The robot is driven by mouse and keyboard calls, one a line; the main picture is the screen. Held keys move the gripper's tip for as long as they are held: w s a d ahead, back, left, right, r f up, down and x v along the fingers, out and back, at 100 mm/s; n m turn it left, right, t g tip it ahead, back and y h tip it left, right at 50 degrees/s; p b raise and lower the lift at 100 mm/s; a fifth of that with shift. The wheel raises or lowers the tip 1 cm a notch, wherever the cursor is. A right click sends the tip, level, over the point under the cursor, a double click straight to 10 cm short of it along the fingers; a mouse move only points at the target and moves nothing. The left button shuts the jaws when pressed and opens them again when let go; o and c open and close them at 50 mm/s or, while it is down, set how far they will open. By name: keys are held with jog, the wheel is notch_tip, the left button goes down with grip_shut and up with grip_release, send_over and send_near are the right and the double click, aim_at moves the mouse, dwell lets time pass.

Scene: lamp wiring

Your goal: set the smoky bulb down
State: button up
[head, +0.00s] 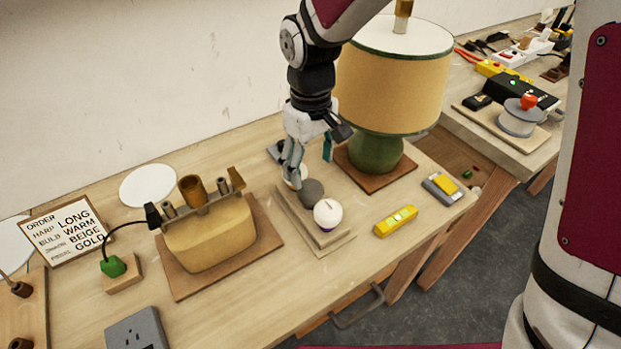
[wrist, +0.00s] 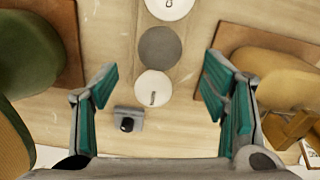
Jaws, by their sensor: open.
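The smoky bulb (head: 311,193), dark grey and round, sits in the middle of a row on a wooden bulb rack (head: 330,243). A white bulb (head: 328,213) with a dark marking is in front of it, and another white bulb (head: 297,177) is behind it, partly hidden by a finger. My gripper (head: 308,168) is open over the far end of the row. In the wrist view the smoky bulb (wrist: 160,47) lies ahead of the wide-apart teal fingertips (wrist: 158,86), apart from both; the far-end white bulb (wrist: 153,87) shows between them.
A lamp (head: 395,85) with a beige shade and green base stands close right of my gripper. A tan lamp body (head: 208,235) on a board is to the left. A yellow device (head: 396,221) lies right of the rack. A grey block (wrist: 127,120) sits behind it.

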jog(key=s+d+r+m+t, duration=0.1)
jog(key=s+d+r+m, duration=0.1)
jog(key=s+d+r, duration=0.4)
jog(key=s+d+r+m+t, duration=0.1)
jog(key=s+d+r+m, duration=0.15)
jog(key=d+r, duration=0.55)
jog(key=s+d+m+t, duration=0.1)
jog(key=s+d+m, duration=0.3)
jog(key=s, duration=1)
jog(key=shift+d+r, duration=0.25)
jog(key=shift+d, duration=0.9)
jog(key=shift+t, duration=0.6)
notch_tip(320, 180, up, 4)
jog(key=p, duration=0.3)
